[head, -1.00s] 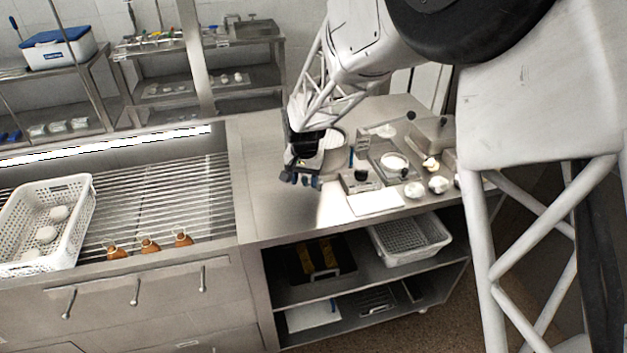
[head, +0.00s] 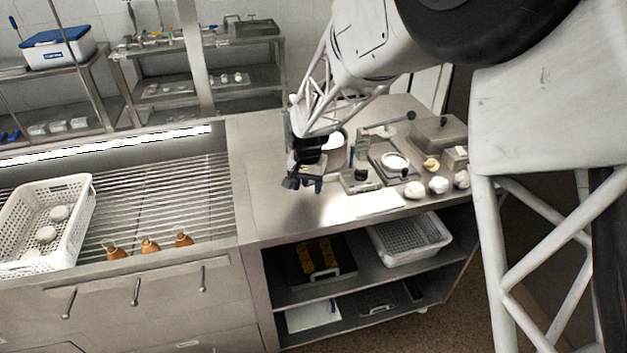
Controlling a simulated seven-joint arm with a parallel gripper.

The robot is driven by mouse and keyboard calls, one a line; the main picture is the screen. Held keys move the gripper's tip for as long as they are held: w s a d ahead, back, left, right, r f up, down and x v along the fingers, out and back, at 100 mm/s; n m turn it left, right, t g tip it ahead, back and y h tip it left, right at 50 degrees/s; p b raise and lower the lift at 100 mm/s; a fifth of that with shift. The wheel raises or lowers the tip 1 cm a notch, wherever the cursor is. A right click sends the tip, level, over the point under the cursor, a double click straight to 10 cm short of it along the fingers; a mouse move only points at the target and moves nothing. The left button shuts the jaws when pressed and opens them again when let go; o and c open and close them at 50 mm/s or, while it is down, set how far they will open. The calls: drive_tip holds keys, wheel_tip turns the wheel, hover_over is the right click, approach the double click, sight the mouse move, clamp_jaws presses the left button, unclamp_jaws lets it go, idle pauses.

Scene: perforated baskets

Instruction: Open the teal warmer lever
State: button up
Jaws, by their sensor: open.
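No clearly teal lever shows in the head view. The worktop equipment includes a grey metal box (head: 440,134) and, beside it, a rod with a black knob (head: 411,116). I cannot tell which of these, if any, belongs to the warmer. My gripper (head: 303,184) is open and empty over the bare worktop, left of the equipment and apart from it. A round metal pot (head: 335,155) stands behind it, partly hidden by my arm.
A white perforated basket (head: 78,215) with several pale items rests on the slatted rack at left, near orange-brown items (head: 150,245). A white board (head: 375,205) lies at the worktop's front. The worktop (head: 265,190) left of my gripper is clear. A grey basket (head: 410,240) sits below.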

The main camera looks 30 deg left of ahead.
drive_tip(key=shift+s+d, duration=0.1)
drive_tip(key=shift+d, duration=0.05)
drive_tip(key=shift+s+d, duration=0.15)
drive_tip(key=shift+d, duration=0.3)
idle(0.3)
drive_tip(key=shift+s+d, duration=0.3)
drive_tip(key=shift+d, duration=0.2)
